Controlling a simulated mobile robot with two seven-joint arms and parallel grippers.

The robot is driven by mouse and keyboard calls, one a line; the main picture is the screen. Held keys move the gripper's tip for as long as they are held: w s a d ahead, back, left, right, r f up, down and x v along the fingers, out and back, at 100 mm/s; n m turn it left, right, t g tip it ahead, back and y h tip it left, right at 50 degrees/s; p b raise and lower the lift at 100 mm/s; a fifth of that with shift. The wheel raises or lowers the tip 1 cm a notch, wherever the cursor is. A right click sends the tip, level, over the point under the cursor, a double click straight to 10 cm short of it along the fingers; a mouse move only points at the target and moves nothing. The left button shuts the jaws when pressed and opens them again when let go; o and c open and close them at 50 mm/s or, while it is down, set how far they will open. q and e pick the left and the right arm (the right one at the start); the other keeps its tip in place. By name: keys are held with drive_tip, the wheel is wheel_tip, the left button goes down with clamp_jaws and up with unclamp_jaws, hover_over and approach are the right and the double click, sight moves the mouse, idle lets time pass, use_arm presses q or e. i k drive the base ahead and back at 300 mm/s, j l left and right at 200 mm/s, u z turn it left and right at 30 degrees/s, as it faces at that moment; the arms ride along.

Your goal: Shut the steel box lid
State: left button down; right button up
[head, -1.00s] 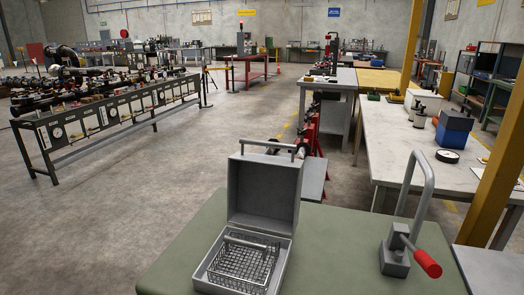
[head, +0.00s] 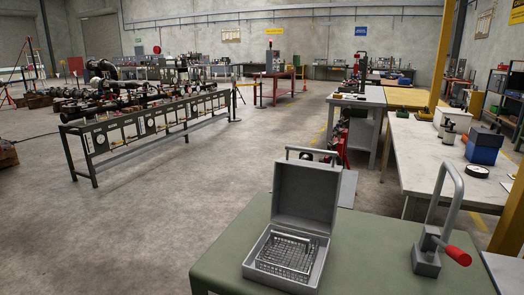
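The steel box (head: 314,271) stands on the green-topped table in the lower middle of the head view. Its lid (head: 304,196) is open and stands upright at the back, with a bar handle (head: 313,152) along its top edge. A wire mesh basket (head: 287,255) sits inside the box. Neither of my grippers shows in the view.
A grey clamp-like tool (head: 430,245) with a bent bar and red handle stands on the green table (head: 372,245), right of the box. A white-topped bench (head: 425,157) lies behind on the right. Open floor (head: 190,200) is at the left.

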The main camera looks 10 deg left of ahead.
sight(306, 195)
drive_tip(key=j+u, duration=0.2)
drive_tip(key=u, duration=2.3)
drive_tip(key=i+l, duration=0.1)
drive_tip(key=i, duration=1)
drive_tip(key=i+z, duration=0.3)
drive_tip(key=i, duration=0.2)
drive_tip(key=i+z, duration=0.3)
drive_tip(key=i, duration=0.25)
drive_tip(key=i+z, duration=1.6)
drive_tip(key=z, duration=0.25)
drive_tip(key=i+z, duration=0.3)
drive_tip(key=i, duration=0.2)
drive_tip(key=i+z, duration=0.3)
drive_tip(key=i, duration=0.25)
drive_tip(key=i+z, duration=0.3)
drive_tip(key=i, duration=0.2)
drive_tip(key=i+z, duration=0.35)
drive_tip(key=i, duration=0.2)
